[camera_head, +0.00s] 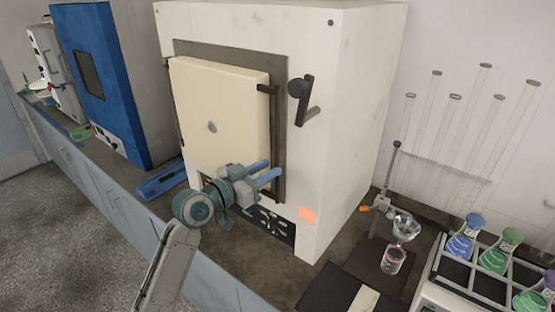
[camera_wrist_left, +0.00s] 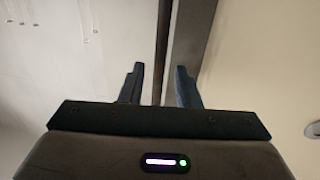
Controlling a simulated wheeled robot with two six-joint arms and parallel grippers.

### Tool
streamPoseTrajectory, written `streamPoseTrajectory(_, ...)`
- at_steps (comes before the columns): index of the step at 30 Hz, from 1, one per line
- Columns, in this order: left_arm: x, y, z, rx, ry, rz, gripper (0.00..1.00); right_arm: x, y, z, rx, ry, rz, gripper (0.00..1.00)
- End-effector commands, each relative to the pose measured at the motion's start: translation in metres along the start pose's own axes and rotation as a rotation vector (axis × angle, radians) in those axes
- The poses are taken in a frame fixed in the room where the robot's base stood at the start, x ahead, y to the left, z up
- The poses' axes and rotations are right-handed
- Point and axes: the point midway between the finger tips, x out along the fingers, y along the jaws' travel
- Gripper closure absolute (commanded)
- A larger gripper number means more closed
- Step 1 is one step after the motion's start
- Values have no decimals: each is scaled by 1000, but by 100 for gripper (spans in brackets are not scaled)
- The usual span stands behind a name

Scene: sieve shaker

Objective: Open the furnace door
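The furnace (camera_head: 363,110) is a large white box with a cream door (camera_head: 225,105) in its front. The door lies in or near its grey frame; I cannot tell whether it is fully closed. A dark vertical bar (camera_head: 276,145) runs along the door's right edge. A black knob and lever (camera_head: 306,98) sit right of the door. My left gripper (camera_head: 268,171) is in front of the door's lower right part, with its blue fingers apart. In the left wrist view, the open fingers (camera_wrist_left: 160,86) straddle the line of a dark vertical bar (camera_wrist_left: 164,40); contact is unclear. My right gripper is out of view.
A blue cabinet (camera_head: 105,85) stands left of the furnace, with a blue item (camera_head: 162,180) on the counter between. At right are a glass funnel (camera_head: 405,228), a beaker (camera_head: 393,261) and a rack of coloured flasks (camera_head: 465,262). Open floor (camera_head: 60,220) lies at lower left.

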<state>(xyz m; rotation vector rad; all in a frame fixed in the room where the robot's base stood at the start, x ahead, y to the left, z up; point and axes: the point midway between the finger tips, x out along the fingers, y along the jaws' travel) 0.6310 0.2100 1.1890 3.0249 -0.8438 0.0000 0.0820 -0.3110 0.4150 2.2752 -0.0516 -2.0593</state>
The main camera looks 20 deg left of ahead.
Motion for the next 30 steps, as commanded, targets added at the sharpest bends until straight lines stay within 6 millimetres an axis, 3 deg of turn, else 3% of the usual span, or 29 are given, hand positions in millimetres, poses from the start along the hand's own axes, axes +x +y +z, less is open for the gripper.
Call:
streamPoseTrajectory(9, 36, 0, -2, 0, 0, 0, 70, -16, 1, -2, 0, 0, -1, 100)
streamPoseTrajectory(20, 40, 0, 0, 1, -1, 0, 70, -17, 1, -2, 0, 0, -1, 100)
streamPoseTrajectory(24, 40, 0, 0, 1, -1, 0, 98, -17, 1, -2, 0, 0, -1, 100)
streamPoseTrajectory(30, 40, 0, 0, 1, -1, 0, 100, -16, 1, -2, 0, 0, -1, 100)
